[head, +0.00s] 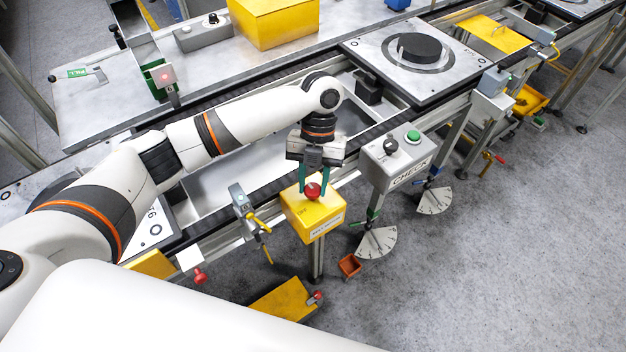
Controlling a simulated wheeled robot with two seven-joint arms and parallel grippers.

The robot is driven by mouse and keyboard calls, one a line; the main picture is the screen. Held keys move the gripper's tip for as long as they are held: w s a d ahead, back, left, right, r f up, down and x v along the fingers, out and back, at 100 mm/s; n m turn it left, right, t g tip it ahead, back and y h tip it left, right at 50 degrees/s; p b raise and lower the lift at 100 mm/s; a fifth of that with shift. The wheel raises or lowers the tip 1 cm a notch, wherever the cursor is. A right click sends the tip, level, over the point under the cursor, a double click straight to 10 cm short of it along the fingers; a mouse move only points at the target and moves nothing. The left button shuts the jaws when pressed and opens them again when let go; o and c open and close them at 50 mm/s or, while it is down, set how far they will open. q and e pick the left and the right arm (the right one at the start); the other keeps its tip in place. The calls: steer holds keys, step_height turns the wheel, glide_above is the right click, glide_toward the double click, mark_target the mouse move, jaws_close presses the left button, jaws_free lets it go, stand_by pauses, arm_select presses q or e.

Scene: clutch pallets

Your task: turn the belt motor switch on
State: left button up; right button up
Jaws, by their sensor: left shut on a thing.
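A yellow switch box (315,217) with a red knob (312,191) on its top stands on a post in front of the conveyor. A white label is on its front edge, and small dark lettering shows on its top face, too small to read surely. My left gripper (313,182) points down at the box, with its dark green fingers on either side of the red knob, shut on it. The fingers and the gripper body hide part of the knob, so its turned position is hard to tell. My right gripper is not in view.
A grey CHECK box (394,160) with a black knob and a green button stands just right of the switch box. A grey pallet with a black disc (419,47) sits on the conveyor. A small valve with a yellow lever (259,221) is close on the left.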

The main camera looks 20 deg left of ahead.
arm_select(q)
steer(key=shift+r, duration=0.1)
stand_by(0.3)
steer(key=o, duration=1)
steer(key=shift+c, duration=0.2)
steer(key=b+v, duration=0.1)
steer(key=v, duration=0.3)
steer(key=shift+w+r+b, duration=0.2)
steer(key=shift+b, duration=0.15)
steer(key=v, duration=0.7)
steer(key=shift+r, duration=0.25)
steer(key=shift+d+f, duration=0.1)
